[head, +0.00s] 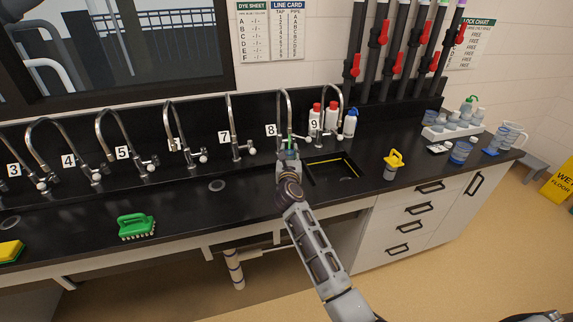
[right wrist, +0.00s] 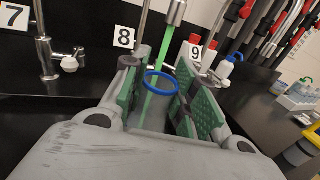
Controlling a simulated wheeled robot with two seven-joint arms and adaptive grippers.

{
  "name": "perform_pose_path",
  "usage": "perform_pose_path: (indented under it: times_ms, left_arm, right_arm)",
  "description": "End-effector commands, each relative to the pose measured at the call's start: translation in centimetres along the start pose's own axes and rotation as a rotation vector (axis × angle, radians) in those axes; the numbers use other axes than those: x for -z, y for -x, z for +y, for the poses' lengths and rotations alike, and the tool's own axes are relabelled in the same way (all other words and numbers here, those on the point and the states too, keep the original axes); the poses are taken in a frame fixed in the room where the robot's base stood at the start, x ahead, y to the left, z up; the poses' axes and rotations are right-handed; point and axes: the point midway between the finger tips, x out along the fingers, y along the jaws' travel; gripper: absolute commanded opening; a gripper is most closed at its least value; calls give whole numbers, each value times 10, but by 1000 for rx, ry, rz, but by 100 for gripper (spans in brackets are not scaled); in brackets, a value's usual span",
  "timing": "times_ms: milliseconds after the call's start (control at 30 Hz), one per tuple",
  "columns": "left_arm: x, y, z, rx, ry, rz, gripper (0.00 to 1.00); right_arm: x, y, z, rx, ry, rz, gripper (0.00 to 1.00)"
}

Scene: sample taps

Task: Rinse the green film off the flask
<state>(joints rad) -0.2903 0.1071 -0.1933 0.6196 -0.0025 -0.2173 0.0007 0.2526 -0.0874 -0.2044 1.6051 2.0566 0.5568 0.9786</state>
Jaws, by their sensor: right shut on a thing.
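My right gripper (head: 289,164) is at the sink counter under the tap labelled 8 (head: 284,100). It is shut on the flask (head: 290,154), a small clear vessel with a blue rim. In the right wrist view the blue rim (right wrist: 162,82) shows between the green-padded fingers (right wrist: 158,100). A green stream (right wrist: 157,68) falls from the tap spout (right wrist: 176,12) and lines up with the flask's mouth. The flask looks roughly upright. Any film on its wall cannot be told from the green stream. My left gripper is not in view.
Numbered taps line the counter's back. A dark sink basin (head: 333,170) lies right of the gripper. A yellow-topped container (head: 392,164), a green brush (head: 136,226) and a yellow sponge (head: 11,250) stand on the counter. Capped bottles (head: 331,118) are near label 9.

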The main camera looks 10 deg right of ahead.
Motion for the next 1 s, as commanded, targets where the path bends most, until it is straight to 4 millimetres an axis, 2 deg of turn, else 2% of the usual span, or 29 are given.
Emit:
perform_pose_path:
  times_ms: [1000]
  left_arm:
    - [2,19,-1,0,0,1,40]
  right_arm:
    - [0,43,-13,0,1,0,8]
